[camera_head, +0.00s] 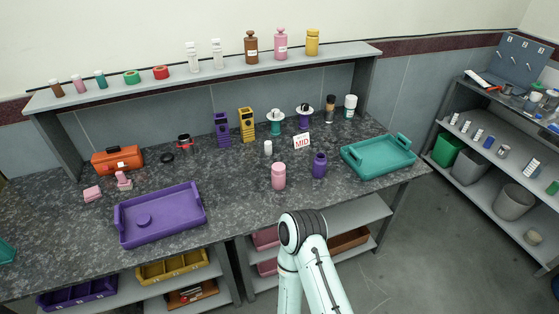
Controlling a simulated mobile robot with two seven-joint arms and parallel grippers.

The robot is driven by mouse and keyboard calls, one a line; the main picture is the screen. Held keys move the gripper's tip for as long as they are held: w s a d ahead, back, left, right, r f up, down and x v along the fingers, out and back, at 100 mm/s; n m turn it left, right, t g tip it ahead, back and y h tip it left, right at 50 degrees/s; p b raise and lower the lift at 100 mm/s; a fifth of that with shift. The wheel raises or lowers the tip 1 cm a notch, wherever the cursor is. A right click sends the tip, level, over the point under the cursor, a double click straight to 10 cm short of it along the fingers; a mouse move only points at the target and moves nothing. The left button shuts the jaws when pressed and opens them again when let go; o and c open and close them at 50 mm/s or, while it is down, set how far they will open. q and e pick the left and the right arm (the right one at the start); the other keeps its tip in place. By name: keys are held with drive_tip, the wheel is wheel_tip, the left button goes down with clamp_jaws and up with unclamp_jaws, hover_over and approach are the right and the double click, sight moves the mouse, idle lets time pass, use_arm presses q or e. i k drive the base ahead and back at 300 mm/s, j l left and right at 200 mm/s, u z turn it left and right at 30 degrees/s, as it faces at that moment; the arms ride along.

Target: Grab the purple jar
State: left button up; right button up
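A purple jar (319,166) with a narrower neck stands upright on the dark speckled counter (240,180), right of the middle. A pink jar (278,176) stands to its left, a little apart from it. No gripper touches the purple jar. A pale green arm link of mine with a dark joint rises from the bottom edge, in front of the counter and below the two jars. Neither of my grippers shows in this view.
A teal tray (378,157) lies right of the purple jar. A small "MID" sign (302,142) and a white bottle (268,147) stand behind the jars. A purple tray (160,216) lies at the left. A raised shelf (215,74) holds several bottles.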

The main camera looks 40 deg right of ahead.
sight(320, 162)
drive_tip(key=l+u, duration=0.35)
drive_tip(key=k+l+u, duration=0.15)
drive_tip(key=u, duration=0.15)
drive_tip(key=k+l+u, duration=0.15)
drive_tip(key=l+u, duration=0.2)
drive_tip(key=k+l+u, duration=0.75)
drive_tip(key=k+l, duration=0.2)
drive_tip(key=k, duration=0.2)
drive_tip(key=k+l, duration=0.25)
drive_tip(key=k, duration=0.25)
drive_tip(key=l+u, duration=0.05)
